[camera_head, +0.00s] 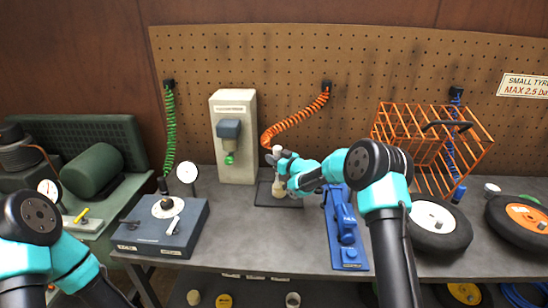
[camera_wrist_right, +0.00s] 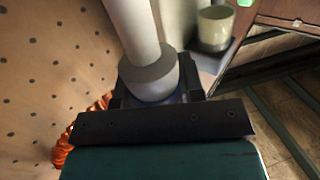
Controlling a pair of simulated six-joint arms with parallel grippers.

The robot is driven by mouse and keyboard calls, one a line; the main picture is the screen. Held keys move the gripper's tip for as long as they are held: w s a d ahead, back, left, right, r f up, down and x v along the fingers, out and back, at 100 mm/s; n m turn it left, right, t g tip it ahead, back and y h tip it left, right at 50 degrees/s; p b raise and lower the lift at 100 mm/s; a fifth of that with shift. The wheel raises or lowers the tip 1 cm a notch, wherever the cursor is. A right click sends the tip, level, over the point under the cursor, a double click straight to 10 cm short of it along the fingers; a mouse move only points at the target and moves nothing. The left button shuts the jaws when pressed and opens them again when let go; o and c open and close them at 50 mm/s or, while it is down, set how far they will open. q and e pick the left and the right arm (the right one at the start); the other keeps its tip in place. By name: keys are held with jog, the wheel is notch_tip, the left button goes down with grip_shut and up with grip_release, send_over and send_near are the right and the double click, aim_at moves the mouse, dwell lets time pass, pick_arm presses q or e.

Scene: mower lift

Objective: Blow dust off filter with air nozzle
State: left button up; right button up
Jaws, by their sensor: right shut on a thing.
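My right gripper (camera_head: 283,168) is shut on a white tube with a grey collar (camera_wrist_right: 147,55), which looks like the air nozzle. Its pale top (camera_head: 277,151) shows above the fingers in the head view, beside the end of the orange coiled hose (camera_head: 297,122). A cream cylinder (camera_head: 278,189), probably the filter, stands on a black tray (camera_head: 264,195) just below the gripper. It seems to be the cream cup (camera_wrist_right: 216,28) in the right wrist view, apart from the tube. Whether dust lies on it is too small to tell. My left gripper is out of view.
A beige stand (camera_head: 233,140) is behind the tray to the left. A blue-grey box with a dial (camera_head: 160,232) is further left. A blue tool (camera_head: 344,232) lies just right of the tray, near my right arm. Wheels (camera_head: 437,224) and an orange wire cage (camera_head: 430,140) are at the right.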

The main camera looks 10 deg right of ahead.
dwell(0.3)
jog(key=shift+r, duration=2.55)
jog(key=shift+s, duration=0.1)
